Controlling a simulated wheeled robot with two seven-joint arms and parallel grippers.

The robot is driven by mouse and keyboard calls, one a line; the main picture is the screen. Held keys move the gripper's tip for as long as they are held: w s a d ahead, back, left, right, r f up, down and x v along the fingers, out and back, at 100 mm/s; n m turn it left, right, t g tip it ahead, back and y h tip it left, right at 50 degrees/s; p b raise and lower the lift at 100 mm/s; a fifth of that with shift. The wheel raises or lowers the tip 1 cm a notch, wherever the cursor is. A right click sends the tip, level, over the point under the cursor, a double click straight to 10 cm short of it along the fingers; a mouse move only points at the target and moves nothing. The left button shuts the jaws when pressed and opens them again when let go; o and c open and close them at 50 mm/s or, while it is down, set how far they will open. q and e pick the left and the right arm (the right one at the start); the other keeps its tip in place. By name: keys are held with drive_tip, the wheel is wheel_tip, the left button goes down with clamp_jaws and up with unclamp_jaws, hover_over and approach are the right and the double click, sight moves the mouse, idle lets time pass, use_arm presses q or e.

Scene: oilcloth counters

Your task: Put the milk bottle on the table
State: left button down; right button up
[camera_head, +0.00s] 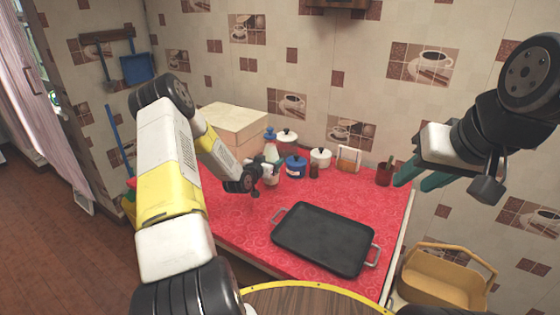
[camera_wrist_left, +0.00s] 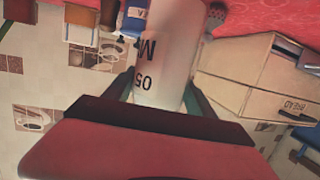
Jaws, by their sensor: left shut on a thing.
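The milk bottle (camera_head: 271,151) is white with a blue top and stands roughly upright over the back of the red table (camera_head: 230,215). My left gripper (camera_head: 268,168) is shut on its body, with green fingers on both sides. In the left wrist view the bottle (camera_wrist_left: 165,55) shows black lettering between the fingers (camera_wrist_left: 160,92). I cannot tell whether its base touches the cloth. My right gripper (camera_head: 422,178) is open and empty, raised in front of the wall at the right.
A black tray (camera_head: 325,238) lies on the front of the table. A bread box (camera_head: 235,122) stands back left. A blue pot (camera_head: 295,166), white pots (camera_head: 320,157) and a dark red jar (camera_head: 385,173) line the back. A yellow basket (camera_head: 440,290) is at the right. Cloth left of the tray is clear.

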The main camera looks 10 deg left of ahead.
use_arm(q)
drive_tip(key=shift+w+a+r, duration=0.1)
drive_tip(key=shift+w+a, duration=0.1)
drive_tip(key=shift+w, duration=0.2)
drive_tip(key=shift+f, duration=1.75)
drive_tip(key=shift+c, duration=1.5)
unclamp_jaws()
drive_tip(key=shift+f, duration=0.2)
